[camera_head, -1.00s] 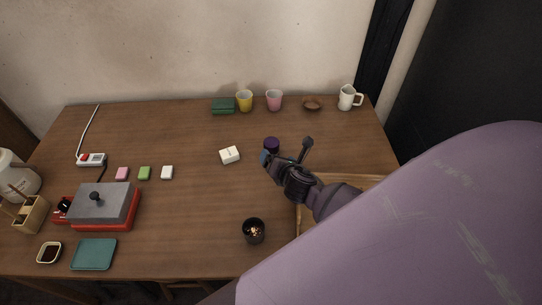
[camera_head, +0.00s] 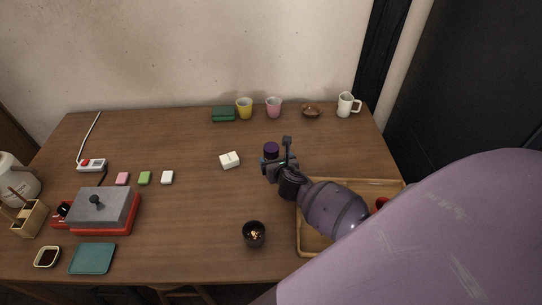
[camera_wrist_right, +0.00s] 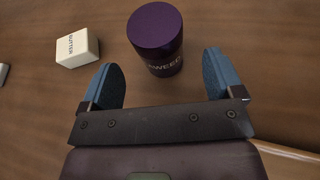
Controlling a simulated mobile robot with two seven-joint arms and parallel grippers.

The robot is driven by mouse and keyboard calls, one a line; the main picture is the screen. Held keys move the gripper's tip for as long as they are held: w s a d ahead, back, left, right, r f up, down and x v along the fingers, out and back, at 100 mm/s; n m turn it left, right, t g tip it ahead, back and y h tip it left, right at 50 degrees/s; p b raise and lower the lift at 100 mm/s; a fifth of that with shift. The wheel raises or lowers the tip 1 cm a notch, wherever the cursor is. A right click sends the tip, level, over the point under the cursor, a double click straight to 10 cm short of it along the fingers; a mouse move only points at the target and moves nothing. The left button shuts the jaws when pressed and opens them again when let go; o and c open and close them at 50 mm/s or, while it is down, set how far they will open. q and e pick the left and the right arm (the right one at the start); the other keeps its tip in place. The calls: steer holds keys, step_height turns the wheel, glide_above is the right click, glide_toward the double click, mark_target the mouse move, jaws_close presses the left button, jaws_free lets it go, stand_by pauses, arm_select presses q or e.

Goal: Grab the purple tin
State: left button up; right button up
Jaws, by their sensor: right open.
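The purple tin (camera_head: 271,149) stands upright on the wooden table, right of the table's middle. In the right wrist view the tin (camera_wrist_right: 156,40) shows a dark purple lid and pale lettering on its side. My right gripper (camera_head: 276,163) is right at the near side of the tin in the head view. In the wrist view its two blue fingers (camera_wrist_right: 163,82) are spread apart, and the tin stands ahead of the gap between them, slightly beyond the tips. The gripper is open and empty. My left gripper is not in view.
A white butter block (camera_head: 230,160) lies left of the tin; it also shows in the wrist view (camera_wrist_right: 77,46). A wooden tray (camera_head: 303,245) lies under my right arm. A dark cup (camera_head: 254,234) stands near the front.

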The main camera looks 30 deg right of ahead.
mark_target(274, 156)
steer(key=x, duration=0.2)
steer(key=b+x, duration=0.1)
steer(key=x, duration=0.1)
steer(key=shift+w+r, duration=0.15)
steer(key=shift+w, duration=0.1)
steer(key=shift+w+d, duration=0.1)
steer(key=shift+w, duration=0.2)
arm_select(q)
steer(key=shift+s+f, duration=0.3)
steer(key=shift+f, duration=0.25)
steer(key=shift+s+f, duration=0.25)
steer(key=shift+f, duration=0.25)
arm_select(e)
steer(key=c, duration=0.9)
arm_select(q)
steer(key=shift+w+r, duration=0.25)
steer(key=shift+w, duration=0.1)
arm_select(e)
steer(key=shift+c, duration=0.7)
